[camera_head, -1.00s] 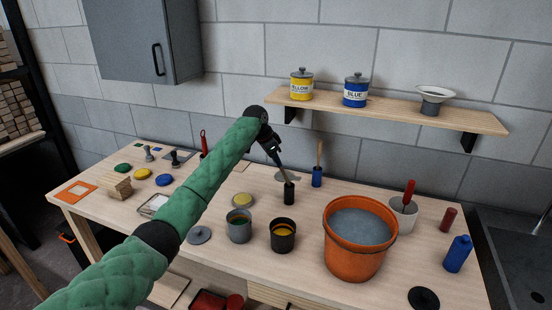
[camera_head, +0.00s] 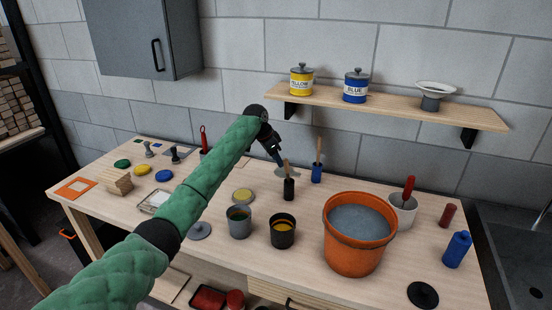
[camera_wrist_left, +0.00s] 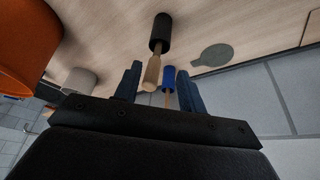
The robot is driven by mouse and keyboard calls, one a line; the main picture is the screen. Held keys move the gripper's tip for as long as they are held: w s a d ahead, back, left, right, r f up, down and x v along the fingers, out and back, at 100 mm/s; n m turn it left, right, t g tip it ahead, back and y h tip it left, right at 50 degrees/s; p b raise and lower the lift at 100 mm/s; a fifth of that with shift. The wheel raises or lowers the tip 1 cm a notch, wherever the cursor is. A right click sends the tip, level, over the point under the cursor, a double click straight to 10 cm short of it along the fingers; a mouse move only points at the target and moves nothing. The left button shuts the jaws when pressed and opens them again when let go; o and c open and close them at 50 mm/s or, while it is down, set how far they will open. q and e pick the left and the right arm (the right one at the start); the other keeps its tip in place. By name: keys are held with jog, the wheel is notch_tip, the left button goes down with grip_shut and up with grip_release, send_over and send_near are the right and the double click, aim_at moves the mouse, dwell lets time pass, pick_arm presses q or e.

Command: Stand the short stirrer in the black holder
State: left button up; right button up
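The black holder (camera_head: 289,190) stands on the bench. The short wooden stirrer (camera_head: 286,168) stands in it, leaning slightly. Both also show in the left wrist view, the holder (camera_wrist_left: 160,34) above and the stirrer (camera_wrist_left: 152,72) pointing toward the gripper. My left gripper (camera_head: 277,158) is just left of the stirrer's top end. In the left wrist view its fingers (camera_wrist_left: 160,78) are spread apart, with the stirrer's end showing in the gap, touching neither. A blue holder (camera_head: 316,173) with a longer wooden stirrer (camera_head: 319,150) stands behind to the right. My right gripper is not in view.
A dark pot with yellow paint (camera_head: 283,232), a grey pot (camera_head: 239,225) and a large orange bucket (camera_head: 354,250) stand in front. A white pot (camera_head: 403,212) is to the right. A wall shelf (camera_head: 390,108) with yellow and blue tins hangs above the back.

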pick_arm(q)
jog(key=shift+r, duration=0.1)
jog(key=b+v, duration=0.4)
jog(key=v, duration=0.9)
jog(key=shift+d+b, duration=0.15)
jog(key=shift+b, duration=0.15)
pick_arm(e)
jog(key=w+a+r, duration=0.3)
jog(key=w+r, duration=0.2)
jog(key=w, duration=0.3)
pick_arm(q)
jog(key=shift+w, duration=0.1)
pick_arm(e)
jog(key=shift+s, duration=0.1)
